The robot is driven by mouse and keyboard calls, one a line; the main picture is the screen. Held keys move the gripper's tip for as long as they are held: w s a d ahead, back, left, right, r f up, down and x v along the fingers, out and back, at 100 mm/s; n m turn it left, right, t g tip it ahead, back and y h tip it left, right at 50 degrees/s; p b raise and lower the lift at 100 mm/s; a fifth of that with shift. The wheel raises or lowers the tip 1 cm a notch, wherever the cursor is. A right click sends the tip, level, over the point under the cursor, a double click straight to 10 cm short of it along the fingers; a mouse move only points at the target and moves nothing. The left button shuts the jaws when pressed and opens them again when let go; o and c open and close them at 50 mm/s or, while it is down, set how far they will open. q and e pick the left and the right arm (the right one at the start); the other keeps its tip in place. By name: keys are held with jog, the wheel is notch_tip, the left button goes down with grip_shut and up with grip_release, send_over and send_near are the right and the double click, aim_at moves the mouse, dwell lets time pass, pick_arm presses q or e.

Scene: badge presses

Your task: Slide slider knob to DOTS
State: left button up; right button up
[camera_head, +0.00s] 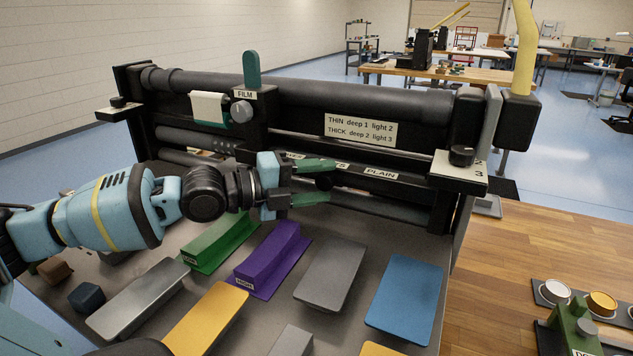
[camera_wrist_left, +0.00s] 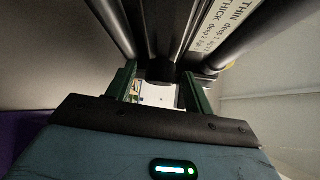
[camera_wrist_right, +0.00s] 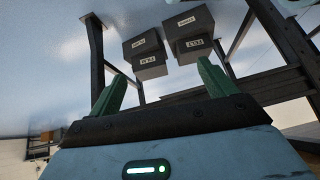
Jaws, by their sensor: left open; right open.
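The slider knob (camera_head: 324,181) is a small black knob on the front of the black press. It sits below the label rail, a little left of the partly hidden label ending in "TS" (camera_head: 343,166) and left of the PLAIN label (camera_head: 380,171). My left gripper (camera_head: 329,183) is open, with its green fingers above and below the knob; whether they touch it is not clear. In the left wrist view a dark block (camera_wrist_left: 160,71) shows between the fingers. My right gripper (camera_wrist_right: 162,85) is open and empty in the right wrist view, away from the press.
Green (camera_head: 219,243) and purple (camera_head: 270,259) blocks and grey (camera_head: 331,275) and blue (camera_head: 404,299) plates lie on the table below my left arm. A FILM carriage (camera_head: 240,112) and a dial (camera_head: 461,155) are on the press. Dark labelled boxes (camera_wrist_right: 189,22) show in the right wrist view.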

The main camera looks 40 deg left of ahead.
pick_arm(q)
jog(key=shift+s+a+r+p, duration=0.1)
jog(key=shift+s+p, duration=0.1)
jog(key=shift+p, duration=0.2)
jog(key=p+v, duration=0.5)
jog(key=v, duration=0.2)
jog(key=shift+s, duration=0.15)
pick_arm(e)
notch_tip(320, 180, up, 6)
jog(key=w+t, duration=0.1)
jog(key=w, duration=0.1)
jog(key=shift+d+r, duration=0.15)
jog(key=shift+r, duration=0.05)
pick_arm(q)
jog(key=shift+a, duration=0.1)
pick_arm(e)
jog(key=shift+w, duration=0.25)
